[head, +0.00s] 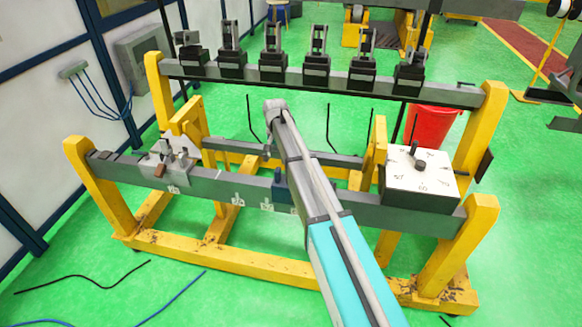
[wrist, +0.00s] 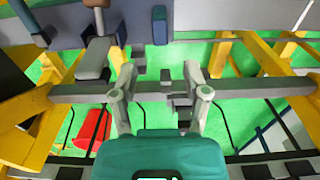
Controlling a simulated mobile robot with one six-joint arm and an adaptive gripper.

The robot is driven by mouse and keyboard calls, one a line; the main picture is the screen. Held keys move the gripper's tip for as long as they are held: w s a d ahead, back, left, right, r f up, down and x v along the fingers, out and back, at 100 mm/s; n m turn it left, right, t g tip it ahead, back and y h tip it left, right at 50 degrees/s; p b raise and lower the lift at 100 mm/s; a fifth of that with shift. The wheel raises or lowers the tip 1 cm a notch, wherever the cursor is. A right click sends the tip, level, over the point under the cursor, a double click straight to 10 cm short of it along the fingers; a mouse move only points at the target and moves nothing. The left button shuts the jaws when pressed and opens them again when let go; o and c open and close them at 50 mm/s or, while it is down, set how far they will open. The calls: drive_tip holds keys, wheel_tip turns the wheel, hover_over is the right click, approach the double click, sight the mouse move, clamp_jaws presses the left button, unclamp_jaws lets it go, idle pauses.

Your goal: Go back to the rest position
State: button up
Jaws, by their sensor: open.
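My gripper (wrist: 158,76) shows in the wrist view with its two fingers spread apart and nothing between them. Behind the fingers lie the rig's grey bars and the green floor. In the head view my arm reaches from the bottom over the front bar of the yellow rig (head: 180,248), and its far end is near the middle of the rig. My gripper is mostly hidden behind the arm there. I cannot tell how far it is from the bars.
Several black clamps (head: 273,66) stand on the rear bar. A white dial box (head: 408,195) sits on the front bar at right, and a grey metal fixture (head: 170,165) at left. A red bucket (head: 435,128) stands behind. Loose cables lie on the floor at left.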

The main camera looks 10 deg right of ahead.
drive_tip(key=shift+s+d, duration=0.1)
drive_tip(key=s+d+n, duration=0.1)
drive_tip(key=s+d, duration=0.3)
drive_tip(key=s, duration=0.7)
drive_tip(key=s+d+n, duration=0.1)
drive_tip(key=s+d, duration=0.3)
drive_tip(key=s, duration=0.7)
drive_tip(key=s+d+n, duration=0.1)
drive_tip(key=s+d, duration=0.4)
drive_tip(key=s, duration=0.6)
drive_tip(key=shift+n, duration=0.3)
drive_tip(key=shift+s+f, duration=0.15)
